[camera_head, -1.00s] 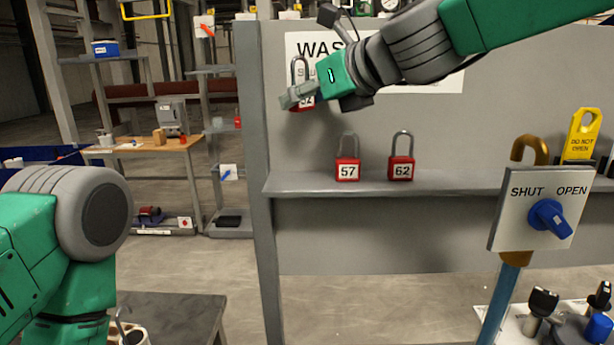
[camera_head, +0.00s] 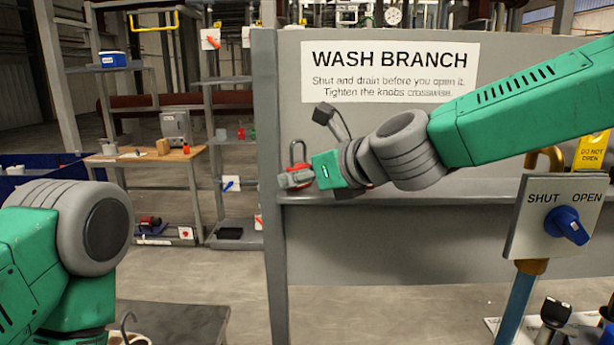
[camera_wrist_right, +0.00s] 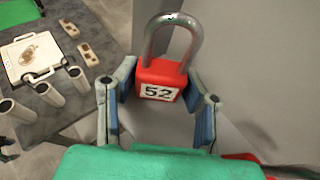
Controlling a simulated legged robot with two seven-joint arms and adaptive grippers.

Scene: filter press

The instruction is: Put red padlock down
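The red padlock (camera_wrist_right: 160,80) numbered 52 is upright, its steel shackle on top, between the blue pads of my right gripper (camera_wrist_right: 162,88) in the right wrist view. The pads appear to press its sides. In the head view the right gripper (camera_head: 296,180) is at the left end of the grey shelf (camera_head: 420,197), and the padlock's shackle (camera_head: 298,152) shows above it. The padlock is at about shelf height; I cannot tell whether its base touches the shelf. My left arm is at the left edge, its gripper not visible.
A grey panel with a WASH BRANCH sign (camera_head: 390,70) stands behind the shelf. A SHUT/OPEN plate with a blue knob (camera_head: 567,226) stands at right. A red thing (camera_wrist_right: 242,157) shows at the right wrist view's lower edge.

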